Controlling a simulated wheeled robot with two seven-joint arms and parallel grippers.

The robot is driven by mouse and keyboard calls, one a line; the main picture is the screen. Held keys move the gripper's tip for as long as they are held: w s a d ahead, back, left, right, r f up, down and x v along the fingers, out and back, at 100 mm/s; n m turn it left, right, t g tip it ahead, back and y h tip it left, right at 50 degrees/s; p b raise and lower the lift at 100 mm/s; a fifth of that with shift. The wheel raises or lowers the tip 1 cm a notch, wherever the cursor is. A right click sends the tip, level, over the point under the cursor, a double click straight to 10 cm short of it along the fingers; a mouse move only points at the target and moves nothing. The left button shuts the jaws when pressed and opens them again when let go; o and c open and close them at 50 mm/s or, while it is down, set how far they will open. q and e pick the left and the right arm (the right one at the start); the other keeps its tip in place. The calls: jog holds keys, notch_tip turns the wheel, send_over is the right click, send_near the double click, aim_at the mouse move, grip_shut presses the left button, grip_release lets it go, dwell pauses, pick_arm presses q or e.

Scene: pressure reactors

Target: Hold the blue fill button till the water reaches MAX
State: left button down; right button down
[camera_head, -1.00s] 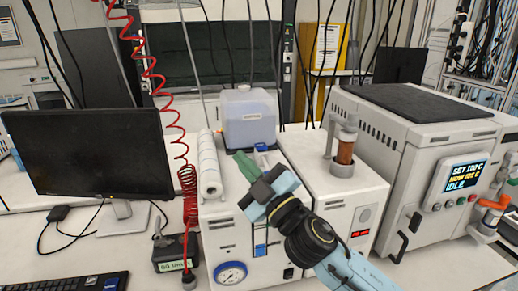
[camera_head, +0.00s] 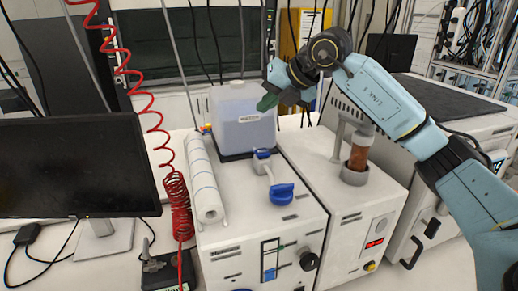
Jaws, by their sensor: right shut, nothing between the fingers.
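My right gripper (camera_head: 267,102), with green fingertips, is shut and empty. It is raised in front of the upper right part of the translucent water tank (camera_head: 240,133); whether it touches the tank I cannot tell. On the white machine (camera_head: 235,235) below is a fitting with a blue handle (camera_head: 282,194). The machine's front carries an upright gauge (camera_head: 270,258) with blue in its lower part and a small green mark beside it. MAX lettering is too small to read. I cannot clearly make out a blue fill button. My left gripper is not in view.
A paper roll (camera_head: 205,180) lies along the machine's left side. A red coiled hose (camera_head: 177,205) hangs beside it. A monitor (camera_head: 75,168) stands at the left. A second white unit (camera_head: 345,220) with a brown cylinder (camera_head: 358,155) stands at the right, under my arm.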

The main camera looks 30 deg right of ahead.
jog(key=shift+f, duration=0.1)
jog(key=b, duration=0.7)
send_near(258, 150)
jog(key=x, duration=0.3)
jog(key=r+x, duration=0.1)
jog(key=x, duration=0.1)
jog(key=shift+w+a+f, duration=0.15)
jog(key=shift+w+a, duration=0.05)
jog(key=shift+w, duration=0.35)
dwell(1.0)
jog(key=shift+f+b, duration=0.35)
jog(key=shift+f, duration=0.05)
jog(key=shift+f+b, duration=0.35)
jog(key=shift+f, duration=0.2)
dwell(3.8)
